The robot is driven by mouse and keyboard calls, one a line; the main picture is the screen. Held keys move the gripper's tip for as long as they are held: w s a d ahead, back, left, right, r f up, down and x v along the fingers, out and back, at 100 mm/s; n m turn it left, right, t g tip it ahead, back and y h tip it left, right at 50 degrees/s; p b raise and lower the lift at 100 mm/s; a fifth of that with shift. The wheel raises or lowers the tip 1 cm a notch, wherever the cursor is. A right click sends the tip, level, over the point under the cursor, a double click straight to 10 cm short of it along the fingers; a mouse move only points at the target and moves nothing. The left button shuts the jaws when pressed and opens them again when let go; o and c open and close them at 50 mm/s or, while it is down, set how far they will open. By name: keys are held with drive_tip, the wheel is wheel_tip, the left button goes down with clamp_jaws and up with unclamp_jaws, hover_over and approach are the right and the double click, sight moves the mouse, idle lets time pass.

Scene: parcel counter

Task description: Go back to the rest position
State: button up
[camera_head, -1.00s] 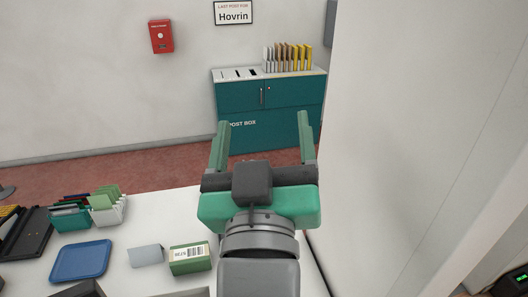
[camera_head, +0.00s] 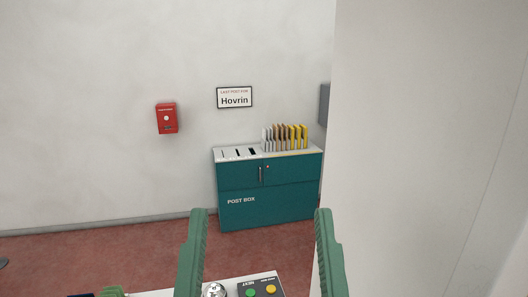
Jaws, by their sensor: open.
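My gripper (camera_head: 260,225) shows at the bottom of the head view, its two green fingers spread wide apart. It is open, with nothing between the fingers. The fingers are large and close to the camera; the rest of my gripper and arm is below the picture. The fingertips overlap the lower part of the teal post box cabinet and the red floor in the picture, without visible contact.
A teal post box cabinet (camera_head: 240,209) stands at the wall, with upright envelopes (camera_head: 285,138) on top. A red box (camera_head: 167,118) and a Hovrin sign (camera_head: 234,97) hang on the wall. A control panel (camera_head: 262,289) and a silver bell (camera_head: 214,291) show at the bottom. A pale wall (camera_head: 430,150) fills the right.

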wheel_tip(320, 180, up, 16)
drive_tip(key=p, duration=1.1)
drive_tip(key=shift+f+p, duration=0.15)
drive_tip(key=shift+p, duration=0.2)
